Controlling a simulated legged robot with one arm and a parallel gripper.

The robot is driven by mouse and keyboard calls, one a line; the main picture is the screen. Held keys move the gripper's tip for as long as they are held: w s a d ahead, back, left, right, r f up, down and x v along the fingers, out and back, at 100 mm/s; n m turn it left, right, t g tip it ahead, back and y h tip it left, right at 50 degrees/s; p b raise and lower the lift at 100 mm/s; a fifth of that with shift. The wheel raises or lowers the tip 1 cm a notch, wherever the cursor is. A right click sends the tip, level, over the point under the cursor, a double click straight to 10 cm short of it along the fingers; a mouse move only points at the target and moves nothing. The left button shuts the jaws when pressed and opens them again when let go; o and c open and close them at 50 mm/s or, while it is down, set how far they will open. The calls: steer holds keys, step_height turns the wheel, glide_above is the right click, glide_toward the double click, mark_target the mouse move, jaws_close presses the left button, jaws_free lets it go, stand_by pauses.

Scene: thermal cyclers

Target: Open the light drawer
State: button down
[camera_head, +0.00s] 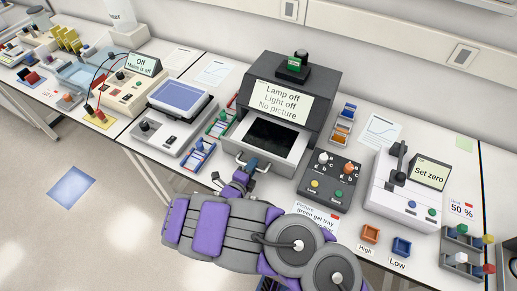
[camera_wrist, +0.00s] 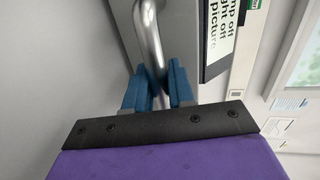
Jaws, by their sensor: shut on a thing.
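The light drawer (camera_head: 298,148) belongs to the dark grey imaging box (camera_head: 318,84) on the bench. It stands out from the box front, showing a white rim around a dark inner surface. Its metal bar handle (camera_head: 236,162) is at the front; in the wrist view the handle (camera_wrist: 150,38) runs down between the blue fingers. My gripper (camera_head: 247,166) is shut on the handle, and in the wrist view the fingers (camera_wrist: 161,88) lie on either side of the bar. The box's sign (camera_head: 281,97) reads "Lamp off, Light off, No picture".
A control box with knobs (camera_head: 329,180) stands right of the drawer, and a white device (camera_head: 405,190) is farther right. Tube racks (camera_head: 198,155) and a blue-screened device (camera_head: 178,97) are on the left. Open floor (camera_head: 75,220) lies at the lower left.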

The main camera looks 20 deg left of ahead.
steer(key=shift+s+f+p, duration=0.2)
steer(key=shift+s+p, duration=0.4)
steer(key=shift+s, duration=1.2)
steer(key=c, duration=1.1)
jaws_free()
steer(key=shift+w, duration=0.2)
steer(key=shift+r, duration=0.1)
steer(key=shift+s+a+r, duration=0.1)
steer(key=shift+s+a, duration=0.1)
steer(key=shift+s, duration=0.35)
steer(key=p+v, duration=0.2)
steer(key=v, duration=1.4)
steer(key=shift+s, duration=0.2)
steer(key=shift+w, duration=0.1)
